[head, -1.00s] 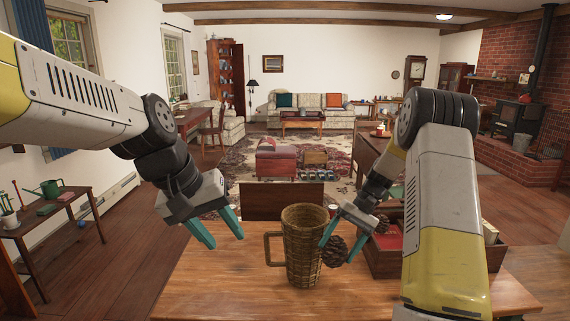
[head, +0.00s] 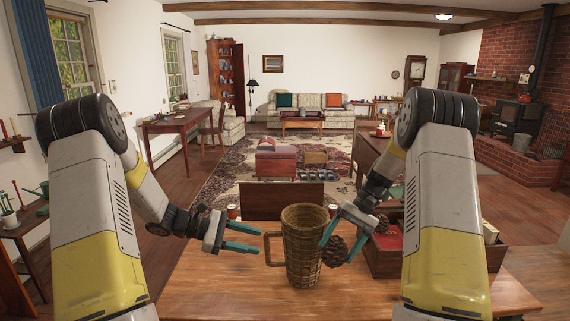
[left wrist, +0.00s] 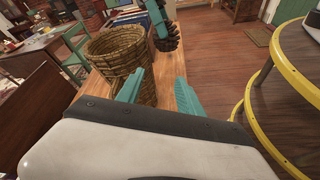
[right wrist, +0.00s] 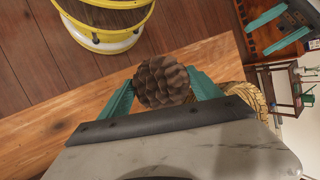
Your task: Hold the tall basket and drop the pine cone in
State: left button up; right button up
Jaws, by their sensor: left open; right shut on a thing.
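The tall basket (head: 304,250) is a brown wicker mug shape with a side handle (head: 273,249) on its left. It stands upright on the wooden table and also shows in the left wrist view (left wrist: 121,57). My left gripper (head: 258,241) is open and empty, its fingers pointing at the handle from the left, seemingly just short of it. My right gripper (head: 328,240) is shut on the pine cone (head: 335,250), just right of the basket. The brown pine cone fills the fingers in the right wrist view (right wrist: 162,82). The basket's inside is mostly hidden.
A dark red wooden box (head: 385,262) stands on the table (head: 225,290) right of the basket, partly behind my right arm. A dark chair back (head: 282,200) rises behind the table. The table's front left is clear.

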aim_at(266, 249)
pick_arm(q)
jog(key=w+a+f+n+t+h, duration=0.1)
jog(key=w+a+f+n+t, duration=0.25)
jog(key=f+n, duration=0.2)
jog(key=w+a+f+n+t+h, duration=0.1)
jog(key=w+a+f+n+t, duration=0.2)
jog(key=f, duration=0.4)
jog(key=shift+n+t, duration=0.25)
jog(key=shift+n, duration=0.1)
jog(key=shift+x, duration=5.45)
jog(key=shift+s+d+f, duration=0.1)
jog(key=shift+s+f, duration=0.05)
jog(key=shift+f, duration=0.05)
grip_shut()
